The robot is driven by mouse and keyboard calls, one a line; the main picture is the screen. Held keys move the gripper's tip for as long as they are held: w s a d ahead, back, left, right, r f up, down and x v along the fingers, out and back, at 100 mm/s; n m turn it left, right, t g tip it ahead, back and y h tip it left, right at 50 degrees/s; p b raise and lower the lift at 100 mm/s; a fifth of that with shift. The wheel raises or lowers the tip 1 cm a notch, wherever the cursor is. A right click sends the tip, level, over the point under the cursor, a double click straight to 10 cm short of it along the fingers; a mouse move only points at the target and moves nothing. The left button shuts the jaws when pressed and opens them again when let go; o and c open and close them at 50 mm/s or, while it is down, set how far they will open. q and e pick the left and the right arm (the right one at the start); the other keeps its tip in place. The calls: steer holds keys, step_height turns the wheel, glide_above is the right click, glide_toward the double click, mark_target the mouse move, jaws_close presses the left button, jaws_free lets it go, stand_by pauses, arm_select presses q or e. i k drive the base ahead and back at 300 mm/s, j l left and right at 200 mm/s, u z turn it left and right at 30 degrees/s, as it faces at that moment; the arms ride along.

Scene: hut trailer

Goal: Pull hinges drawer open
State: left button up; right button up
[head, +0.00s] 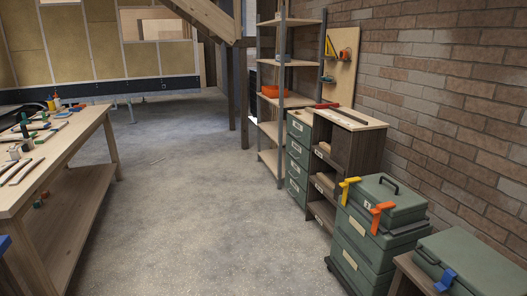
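A narrow green drawer cabinet (297,162) stands along the right side, between the metal-post shelf and a brown wooden cabinet. It has several stacked drawers with pale labels on their fronts. The drawers look shut. The labels are too small to read, so I cannot tell which drawer is the hinges drawer. Neither of my grippers is in view.
A wooden workbench (60,150) with scattered tools runs along the left. The brown cabinet (345,150) and stacked green toolboxes (362,247) line the brick wall. An open shelf (292,92) holds an orange bin (271,91). The concrete floor (190,190) between is clear.

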mark_target(302, 133)
steer(key=i+u, duration=0.1)
steer(key=i, duration=2)
steer(key=i+z, duration=0.15)
steer(key=i, duration=0.6)
steer(key=i+j+z, duration=0.15)
steer(key=i, duration=0.6)
steer(key=i+j+z, duration=0.15)
steer(key=i, duration=0.55)
